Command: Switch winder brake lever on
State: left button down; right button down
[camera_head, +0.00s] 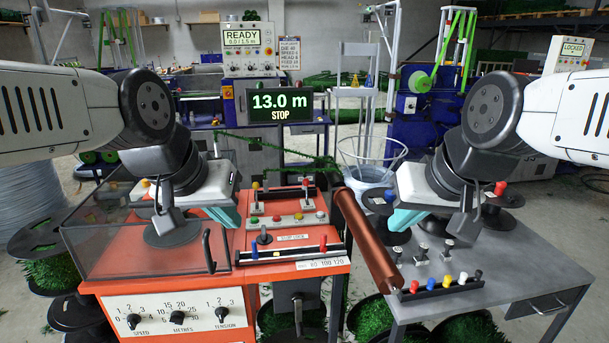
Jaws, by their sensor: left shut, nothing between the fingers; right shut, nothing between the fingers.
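The orange machine (330,283) stands in front of me with several levers on top. A black-knobbed lever (264,236) stands upright by a small plate that I cannot read clearly. Behind it are a yellow-knobbed lever (256,188) and a red-knobbed lever (306,184). I cannot tell which one is the winder brake lever or whether it is on. My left gripper (229,217) is shut and empty, its teal fingers left of these levers.
A clear cover (110,245) with a black handle encloses the machine's left part. A brown roller (368,240) slopes between machine and table. Coloured pegs (442,285) line the table's near edge. A screen (280,103) reads "13.0 m STOP"; a panel behind reads "READY".

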aim_at(306, 181)
jog(key=i+j+z, duration=0.1)
jog(key=i+j, duration=0.2)
jog(key=i+j+z, duration=0.15)
jog(key=i+j, duration=0.15)
jog(key=j, duration=0.2)
jog(key=j+z, duration=0.2)
jog(key=j, duration=0.2)
jog(key=k+j+z, duration=0.15)
jog(key=j, duration=0.25)
jog(key=k+j+z, duration=0.2)
jog(key=j, duration=0.15)
jog(key=j+z, duration=0.15)
jog(key=j, duration=0.25)
jog(key=k+j+z, duration=0.2)
jog(key=j, duration=0.15)
jog(key=i+l, duration=0.15)
jog(key=l, duration=0.2)
jog(key=i+l, duration=0.35)
jog(key=l, duration=0.3)
jog(key=i+l, duration=0.2)
jog(key=l+u, duration=0.15)
jog(key=u, duration=1.45)
